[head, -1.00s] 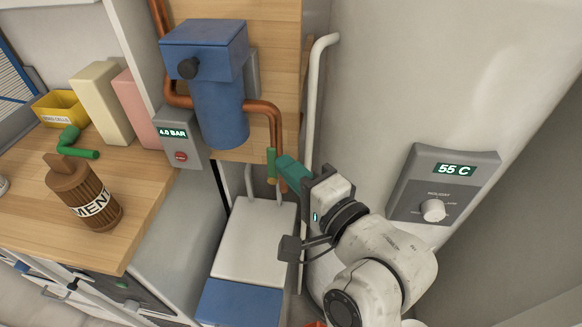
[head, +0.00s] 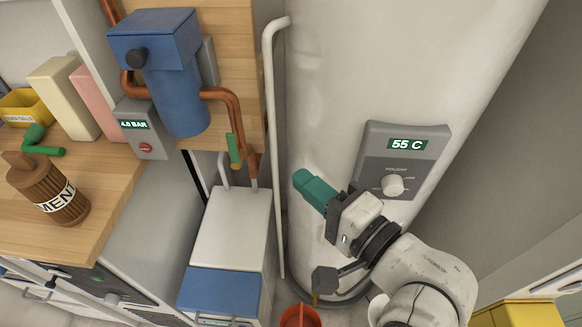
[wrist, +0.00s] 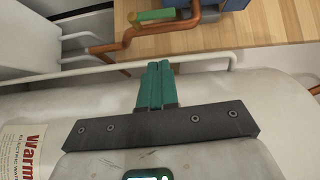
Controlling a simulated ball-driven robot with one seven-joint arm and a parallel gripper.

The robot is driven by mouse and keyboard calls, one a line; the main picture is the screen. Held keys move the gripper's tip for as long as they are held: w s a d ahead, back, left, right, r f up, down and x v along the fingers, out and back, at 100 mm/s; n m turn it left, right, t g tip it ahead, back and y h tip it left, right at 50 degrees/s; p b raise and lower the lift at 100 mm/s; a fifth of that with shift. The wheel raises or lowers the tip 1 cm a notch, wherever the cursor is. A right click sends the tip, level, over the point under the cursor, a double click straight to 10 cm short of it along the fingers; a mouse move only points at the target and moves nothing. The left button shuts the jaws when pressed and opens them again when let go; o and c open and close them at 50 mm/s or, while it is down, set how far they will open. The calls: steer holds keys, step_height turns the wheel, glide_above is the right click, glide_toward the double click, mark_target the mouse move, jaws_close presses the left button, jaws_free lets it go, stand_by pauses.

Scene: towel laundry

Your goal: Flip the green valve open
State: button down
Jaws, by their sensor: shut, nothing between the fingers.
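The green valve handle (head: 233,149) sits on the copper pipe (head: 243,120) that comes out of the blue pump unit. In the head view the handle stands roughly upright beside the pipe. In the wrist view the green handle (wrist: 156,15) lies along the pipe near the top edge. My gripper (head: 301,181) has teal fingers, shut and empty, in front of the white tank. It is to the right of the valve and apart from it. In the wrist view my fingertips (wrist: 160,66) point up toward the white pipe, with the valve beyond.
A white vertical pipe (head: 273,130) stands between my gripper and the valve. The white tank (head: 330,70) carries a grey 55 C control panel (head: 365,150). A white and blue box stands below the valve. An orange bucket (head: 300,318) is on the floor.

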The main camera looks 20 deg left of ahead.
steer(key=shift+v, duration=1)
steer(key=s+d+f+n+g+h+p, duration=0.1)
steer(key=s+d+f+h, duration=0.3)
steer(key=d+f, duration=0.55)
steer(key=s+d+f+n+g+h+p, duration=0.1)
steer(key=d+f+n+h+p, duration=0.1)
steer(key=d+f+h, duration=0.6)
steer(key=s+d+f+n+g+h+p, duration=0.1)
steer(key=s+d+f+g, duration=0.4)
steer(key=s+d, duration=1)
step_height(320, 180, down, 3)
steer(key=d+n+h, duration=0.1)
steer(key=h, duration=0.1)
steer(key=shift+s+d+g+h, duration=0.2)
steer(key=shift+s+g+h, duration=0.05)
steer(key=shift+g+h, duration=0.05)
steer(key=shift+r, duration=0.1)
